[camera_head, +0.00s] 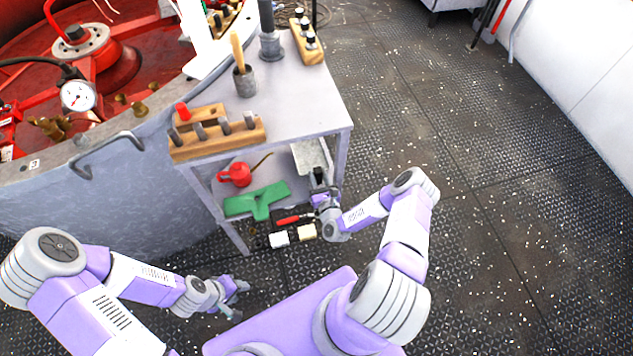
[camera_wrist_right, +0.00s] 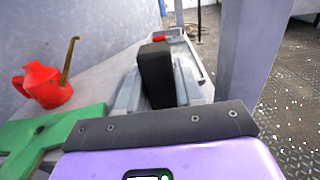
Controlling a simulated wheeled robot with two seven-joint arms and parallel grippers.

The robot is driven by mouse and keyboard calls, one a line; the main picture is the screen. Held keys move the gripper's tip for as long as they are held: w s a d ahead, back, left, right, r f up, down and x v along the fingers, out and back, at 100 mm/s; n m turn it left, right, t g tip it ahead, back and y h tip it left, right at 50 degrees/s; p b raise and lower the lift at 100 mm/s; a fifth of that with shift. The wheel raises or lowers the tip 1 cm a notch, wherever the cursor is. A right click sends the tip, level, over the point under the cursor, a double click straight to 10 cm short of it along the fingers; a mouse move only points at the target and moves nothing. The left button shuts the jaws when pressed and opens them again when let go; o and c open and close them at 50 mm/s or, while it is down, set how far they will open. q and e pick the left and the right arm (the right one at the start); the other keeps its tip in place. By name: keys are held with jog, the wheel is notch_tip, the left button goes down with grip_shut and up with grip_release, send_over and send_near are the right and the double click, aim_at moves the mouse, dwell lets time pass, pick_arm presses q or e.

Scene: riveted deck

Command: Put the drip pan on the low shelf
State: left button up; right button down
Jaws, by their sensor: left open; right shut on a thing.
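The drip pan (camera_head: 312,154) is a pale grey shallow tray at the right end of the low shelf (camera_head: 283,177), under the bench top. My right gripper (camera_head: 318,179) is shut on the pan's near end. In the right wrist view the dark finger (camera_wrist_right: 157,75) stands in front of the pan (camera_wrist_right: 190,62), hiding part of it. The pan lies over the shelf surface (camera_wrist_right: 95,82); I cannot tell whether it rests fully on it. My left gripper (camera_head: 238,290) is open and empty, low over the floor.
A red oil can (camera_head: 236,175) and a green object (camera_head: 257,201) sit on the shelf left of the pan. A bench leg (camera_wrist_right: 252,50) stands close on the right. Wooden racks (camera_head: 216,137) are on the bench top. Dark floor at right is clear.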

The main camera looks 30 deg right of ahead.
aim_at(319, 183)
notch_tip(319, 183, down, 3)
jog(key=shift+f+b, duration=0.2)
jog(key=shift+b, duration=0.45)
jog(key=shift+r, duration=0.1)
jog(key=c, duration=0.7)
grip_release()
